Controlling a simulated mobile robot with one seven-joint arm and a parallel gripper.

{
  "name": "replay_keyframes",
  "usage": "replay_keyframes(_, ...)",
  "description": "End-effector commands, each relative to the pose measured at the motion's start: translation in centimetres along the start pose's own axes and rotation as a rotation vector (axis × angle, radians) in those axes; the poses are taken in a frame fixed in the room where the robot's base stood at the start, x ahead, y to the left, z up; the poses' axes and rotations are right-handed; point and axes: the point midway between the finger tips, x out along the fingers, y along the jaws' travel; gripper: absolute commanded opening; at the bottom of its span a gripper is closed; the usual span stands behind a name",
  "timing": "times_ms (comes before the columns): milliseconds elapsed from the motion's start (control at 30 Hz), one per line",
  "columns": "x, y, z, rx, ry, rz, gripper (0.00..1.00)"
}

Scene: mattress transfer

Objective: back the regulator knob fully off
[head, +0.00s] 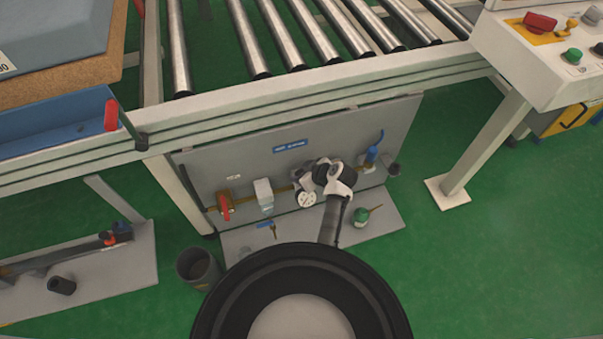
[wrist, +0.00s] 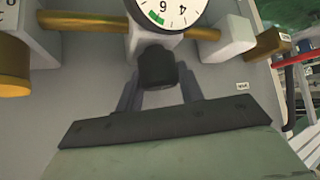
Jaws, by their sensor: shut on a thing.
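The black regulator knob (wrist: 157,68) sits below a pale regulator body in the wrist view. My gripper (wrist: 160,92) is shut on it, with one grey finger on each side. A round white gauge (wrist: 174,10) with black numbers and a green arc is just beyond the knob, partly cut off by the frame's top edge. In the head view the gauge (head: 306,199) is on the grey panel (head: 240,157), and my gripper (head: 323,173) is just up and right of it. There my gripper hides the knob. I cannot read the gauge needle.
A brass pipe (wrist: 90,22) runs along the panel. A red-handled valve (head: 225,206) is left of the gauge, and a blue fitting (head: 371,155) is to the right. A roller conveyor (head: 300,45) is above. A grey bin (head: 198,267) stands on the floor at left.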

Motion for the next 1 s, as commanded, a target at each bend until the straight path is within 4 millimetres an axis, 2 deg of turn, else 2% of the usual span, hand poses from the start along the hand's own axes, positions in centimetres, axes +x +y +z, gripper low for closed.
replay_keyframes(467, 0.19, 0.11, 0.16, -0.181, 0.0, -0.18, 0.15)
replay_keyframes(800, -0.03, 0.01, 0.0, -0.198, 0.0, -0.198, 0.15)
replay_keyframes(833, -0.03, 0.01, 0.0, -0.198, 0.0, -0.198, 0.39)
replay_keyframes(1000, -0.02, 0.01, 0.0, -0.198, 0.0, -0.198, 0.59)
